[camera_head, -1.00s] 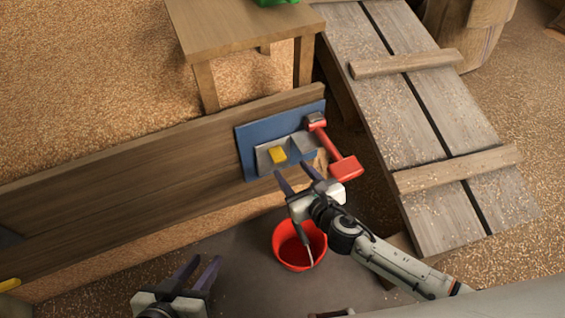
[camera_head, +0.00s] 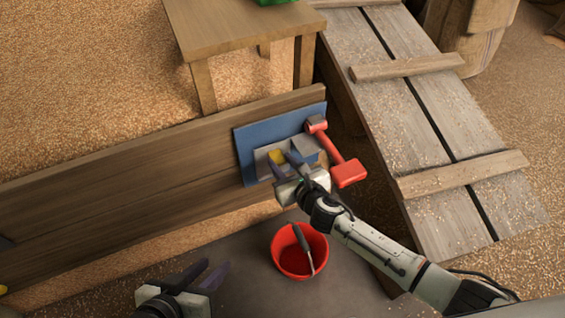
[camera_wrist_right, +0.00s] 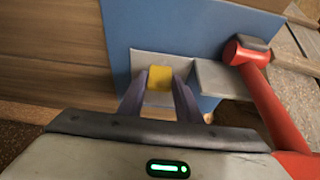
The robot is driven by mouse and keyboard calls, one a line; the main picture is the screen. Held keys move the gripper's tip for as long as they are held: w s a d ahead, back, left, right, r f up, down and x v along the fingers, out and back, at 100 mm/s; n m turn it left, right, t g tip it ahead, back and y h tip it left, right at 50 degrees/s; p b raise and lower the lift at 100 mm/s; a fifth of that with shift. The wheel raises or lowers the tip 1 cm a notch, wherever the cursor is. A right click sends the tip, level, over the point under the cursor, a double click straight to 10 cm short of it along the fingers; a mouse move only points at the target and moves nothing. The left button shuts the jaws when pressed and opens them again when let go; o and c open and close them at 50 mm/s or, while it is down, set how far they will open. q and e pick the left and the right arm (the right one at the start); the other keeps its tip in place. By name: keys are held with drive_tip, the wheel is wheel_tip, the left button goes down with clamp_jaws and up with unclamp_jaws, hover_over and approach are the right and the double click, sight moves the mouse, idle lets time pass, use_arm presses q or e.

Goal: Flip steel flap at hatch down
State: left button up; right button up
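The steel flap (camera_head: 264,165) is a grey plate with a yellow tab (camera_head: 277,156), set on a blue panel (camera_head: 245,150) on the wooden board wall. In the right wrist view, the yellow tab (camera_wrist_right: 160,78) stands between the two dark fingers of my right gripper (camera_wrist_right: 158,92). These fingers are apart, one on each side of the tab; I cannot tell whether they touch it. In the head view, my right gripper (camera_head: 283,159) reaches the flap and partly covers it. My left gripper (camera_head: 208,270) is open and empty at the lower left, away from the hatch.
A wooden ramp (camera_head: 440,150) is at right, a wooden table (camera_head: 235,35) behind.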

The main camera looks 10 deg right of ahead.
clamp_jaws()
drive_tip(key=shift+s, duration=0.1)
drive_tip(key=shift+s+d+f, duration=0.15)
drive_tip(key=shift+s+f, duration=0.15)
drive_tip(key=shift+s, duration=0.1)
use_arm(q)
drive_tip(key=shift+w+d+f+m+g+b, duration=0.15)
drive_tip(key=shift+d+f+m+g+b, duration=0.45)
drive_tip(key=shift+b, duration=0.75)
use_arm(e)
drive_tip(key=s+d+f, duration=0.2)
drive_tip(key=s+f, duration=0.4)
drive_tip(key=shift+f, duration=0.2)
use_arm(q)
drive_tip(key=shift+d+f, duration=0.15)
